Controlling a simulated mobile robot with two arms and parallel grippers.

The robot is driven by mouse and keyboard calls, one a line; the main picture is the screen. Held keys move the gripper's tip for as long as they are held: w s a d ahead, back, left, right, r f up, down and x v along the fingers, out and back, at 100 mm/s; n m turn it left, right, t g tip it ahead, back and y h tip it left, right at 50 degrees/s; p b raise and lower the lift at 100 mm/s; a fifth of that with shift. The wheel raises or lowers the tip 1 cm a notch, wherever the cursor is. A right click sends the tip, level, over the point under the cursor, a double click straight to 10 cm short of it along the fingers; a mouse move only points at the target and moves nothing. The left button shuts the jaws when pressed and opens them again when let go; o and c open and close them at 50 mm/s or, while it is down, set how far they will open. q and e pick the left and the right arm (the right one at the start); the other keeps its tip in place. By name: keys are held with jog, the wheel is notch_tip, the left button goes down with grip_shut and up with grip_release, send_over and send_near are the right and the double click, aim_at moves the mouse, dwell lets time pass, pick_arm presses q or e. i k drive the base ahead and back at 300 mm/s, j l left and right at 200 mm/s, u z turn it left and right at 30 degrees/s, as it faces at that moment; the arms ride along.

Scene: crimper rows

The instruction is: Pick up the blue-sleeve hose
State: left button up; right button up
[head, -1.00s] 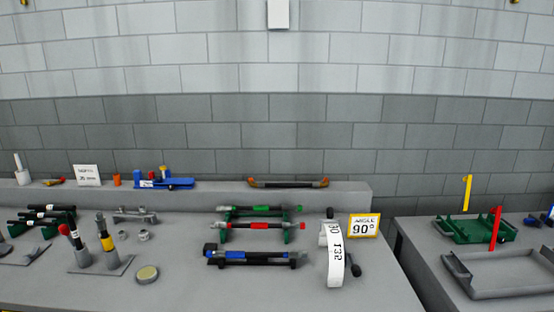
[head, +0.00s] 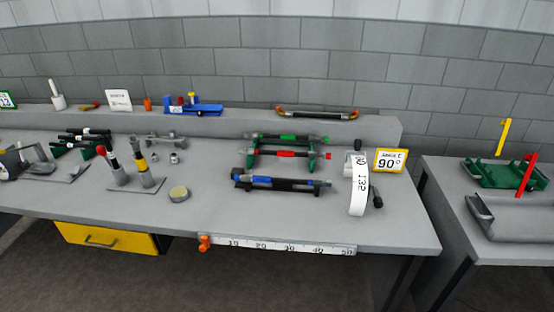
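The blue-sleeve hose (head: 263,180) lies level across a dark rack at the front middle of the grey workbench (head: 225,215). It is a black hose with a blue sleeve on it and a blue piece at its left end. Behind it, a red-sleeve hose (head: 285,154) and a green-sleeve hose (head: 290,137) lie on green racks. Neither of my grippers is in the head view.
A white dial strip (head: 358,195) and a yellow-framed 90° sign (head: 390,161) stand right of the hoses. A ruler (head: 290,248) runs along the bench's front edge. Upright hoses in a stand (head: 140,184) are at left. A second table (head: 455,190) holds trays (head: 520,220).

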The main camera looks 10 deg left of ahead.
aim_at(247, 178)
jog(key=k+j+z, duration=0.1)
jog(key=z, duration=1.4)
jog(key=u, duration=1.7)
jog(key=i+z, duration=0.15)
jog(key=i, duration=0.65)
